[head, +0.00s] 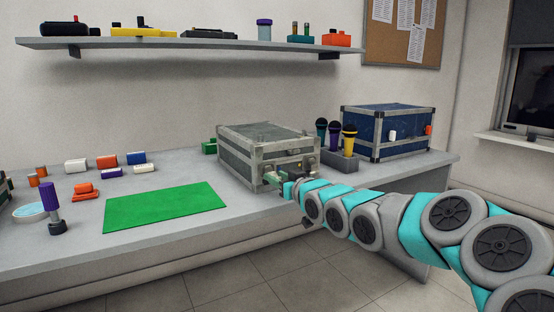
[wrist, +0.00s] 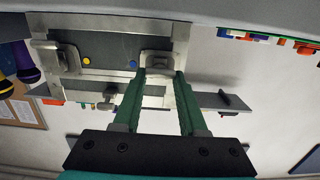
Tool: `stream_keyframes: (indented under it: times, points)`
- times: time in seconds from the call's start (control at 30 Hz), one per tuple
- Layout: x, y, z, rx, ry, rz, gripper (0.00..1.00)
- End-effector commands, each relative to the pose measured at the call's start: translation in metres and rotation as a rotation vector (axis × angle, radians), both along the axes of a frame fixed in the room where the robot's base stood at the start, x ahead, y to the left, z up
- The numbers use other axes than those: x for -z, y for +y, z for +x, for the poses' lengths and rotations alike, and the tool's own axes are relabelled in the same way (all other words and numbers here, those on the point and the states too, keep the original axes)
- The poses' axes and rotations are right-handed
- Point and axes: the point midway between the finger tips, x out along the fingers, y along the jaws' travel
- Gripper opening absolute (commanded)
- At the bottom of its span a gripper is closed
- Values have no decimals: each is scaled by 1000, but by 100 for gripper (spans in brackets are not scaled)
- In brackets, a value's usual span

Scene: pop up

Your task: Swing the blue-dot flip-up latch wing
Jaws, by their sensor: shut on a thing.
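A grey flight case (head: 258,146) with metal edging stands on the bench, its front facing my arm. In the wrist view its front panel (wrist: 105,45) appears upside down, with a yellow dot (wrist: 87,61) and a blue dot (wrist: 133,64). A metal latch (wrist: 47,58) is beside the yellow dot. The blue-dot latch wing (wrist: 157,59) is beside the blue dot. My gripper (wrist: 161,76), with green fingers, is shut on this wing; the fingertips partly hide it. In the head view my gripper (head: 273,180) is at the case's front face, and the contact is too small to make out.
Several microphones (head: 335,136) in a dark holder stand right of the grey case, before a blue case (head: 388,131). A green mat (head: 165,207) lies to the left, with small blocks behind it. A shelf (head: 185,43) with boxes hangs above.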

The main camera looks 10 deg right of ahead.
Motion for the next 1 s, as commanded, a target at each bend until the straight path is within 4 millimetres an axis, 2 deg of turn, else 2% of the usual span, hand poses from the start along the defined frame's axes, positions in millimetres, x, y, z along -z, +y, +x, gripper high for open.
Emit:
stream_keyframes:
  times: [0.03, 0.07, 0.53, 1.0]
  points:
    - [-18, 0, 0, -1, 33, -11, 0]
    - [-18, 1, 0, -1, 55, -18, 0]
    - [-15, 2, 2, -3, 340, -111, 0]
    - [-14, 2, 2, -4, 444, -145, 0]
